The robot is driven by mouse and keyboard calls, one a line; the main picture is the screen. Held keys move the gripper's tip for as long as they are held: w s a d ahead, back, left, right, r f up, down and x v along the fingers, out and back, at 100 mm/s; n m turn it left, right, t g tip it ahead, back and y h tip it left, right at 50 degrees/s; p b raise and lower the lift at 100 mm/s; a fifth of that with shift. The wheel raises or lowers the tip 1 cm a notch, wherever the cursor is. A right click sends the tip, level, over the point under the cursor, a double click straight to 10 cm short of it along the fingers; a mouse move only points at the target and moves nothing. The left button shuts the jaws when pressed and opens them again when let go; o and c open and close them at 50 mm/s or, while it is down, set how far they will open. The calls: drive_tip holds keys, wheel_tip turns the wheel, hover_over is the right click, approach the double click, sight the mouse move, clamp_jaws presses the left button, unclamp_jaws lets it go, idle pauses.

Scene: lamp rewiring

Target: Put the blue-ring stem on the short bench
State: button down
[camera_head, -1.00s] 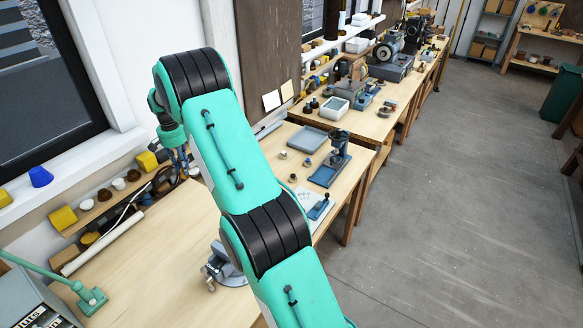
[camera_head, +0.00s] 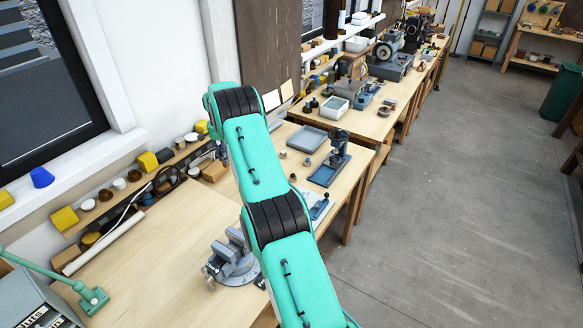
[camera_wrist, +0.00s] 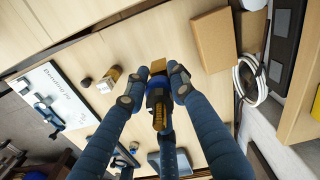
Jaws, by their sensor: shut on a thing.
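In the wrist view my gripper (camera_wrist: 154,92) has its blue fingers closed around the stem (camera_wrist: 158,66), a brass-coloured piece with a blue ring (camera_wrist: 163,84) at the fingertips. The stem is above a pale wooden bench top (camera_wrist: 112,52); its clearance is hard to judge. In the head view my arm hides most of the gripper, and the stem cannot be made out. A shorter wooden bench (camera_head: 287,166) stands beyond the near bench (camera_head: 150,262), carrying a grey tray and a blue-based press.
On the shorter bench are the grey tray (camera_head: 307,139), the blue-based press (camera_head: 333,165) and small round parts (camera_head: 283,154). A vise (camera_head: 233,262) stands on the near bench. The wrist view shows a brown box (camera_wrist: 213,40), a white cable coil (camera_wrist: 250,78) and small fittings (camera_wrist: 108,79) nearby.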

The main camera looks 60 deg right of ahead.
drive_tip(key=shift+w+f, duration=0.15)
drive_tip(key=shift+f, duration=1.05)
hover_over(230, 185)
wheel_tip(230, 185, down, 6)
drive_tip(key=shift+a+f, duration=0.15)
drive_tip(key=shift+f+p, duration=0.4)
drive_tip(key=shift+f, duration=1.45)
drive_tip(key=shift+f, duration=0.15)
drive_tip(key=c, duration=1.5)
unclamp_jaws()
drive_tip(key=shift+o, duration=0.2)
